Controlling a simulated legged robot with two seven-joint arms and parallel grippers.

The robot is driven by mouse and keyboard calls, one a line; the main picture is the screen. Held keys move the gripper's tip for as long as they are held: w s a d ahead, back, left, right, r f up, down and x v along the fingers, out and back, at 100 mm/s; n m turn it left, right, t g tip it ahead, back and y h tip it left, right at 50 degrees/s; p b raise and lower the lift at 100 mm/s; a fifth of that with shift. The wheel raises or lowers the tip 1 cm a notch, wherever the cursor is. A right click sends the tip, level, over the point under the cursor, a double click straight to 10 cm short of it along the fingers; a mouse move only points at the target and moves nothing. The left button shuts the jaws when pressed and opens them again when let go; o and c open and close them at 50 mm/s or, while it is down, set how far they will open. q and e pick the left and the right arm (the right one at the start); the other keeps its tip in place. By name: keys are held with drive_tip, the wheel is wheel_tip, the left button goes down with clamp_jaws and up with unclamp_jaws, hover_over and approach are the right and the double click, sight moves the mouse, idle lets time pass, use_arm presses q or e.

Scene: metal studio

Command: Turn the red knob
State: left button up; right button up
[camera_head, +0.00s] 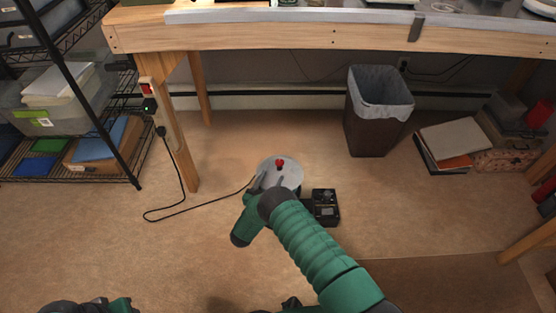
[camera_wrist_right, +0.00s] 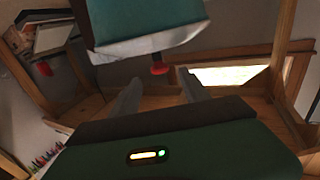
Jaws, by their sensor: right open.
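The red knob (camera_head: 280,163) stands up from the pale round top of a low device (camera_head: 292,176) on the floor. My right gripper (camera_head: 270,181) is open, with its fingers just on the near side of the knob. I cannot tell whether they touch it. In the right wrist view the two grey fingers (camera_wrist_right: 157,92) are spread apart with nothing between them. A small red shape (camera_wrist_right: 159,68) shows beyond their tips; I cannot tell if it is the knob. A dark and green part of my left arm shows at the bottom left; its jaws cannot be made out.
A small black box (camera_head: 326,207) sits right of the device. A black cord (camera_head: 178,207) runs left to a power strip on the wooden bench leg (camera_head: 181,150). A lined bin (camera_head: 372,125) stands behind at right. A wire shelf (camera_head: 95,120) is at left. The front left floor is clear.

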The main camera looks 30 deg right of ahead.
drive_tip(key=p+v, duration=0.1)
drive_tip(key=v, duration=0.4)
drive_tip(key=shift+s+a, duration=0.15)
drive_tip(key=shift+a, duration=0.05)
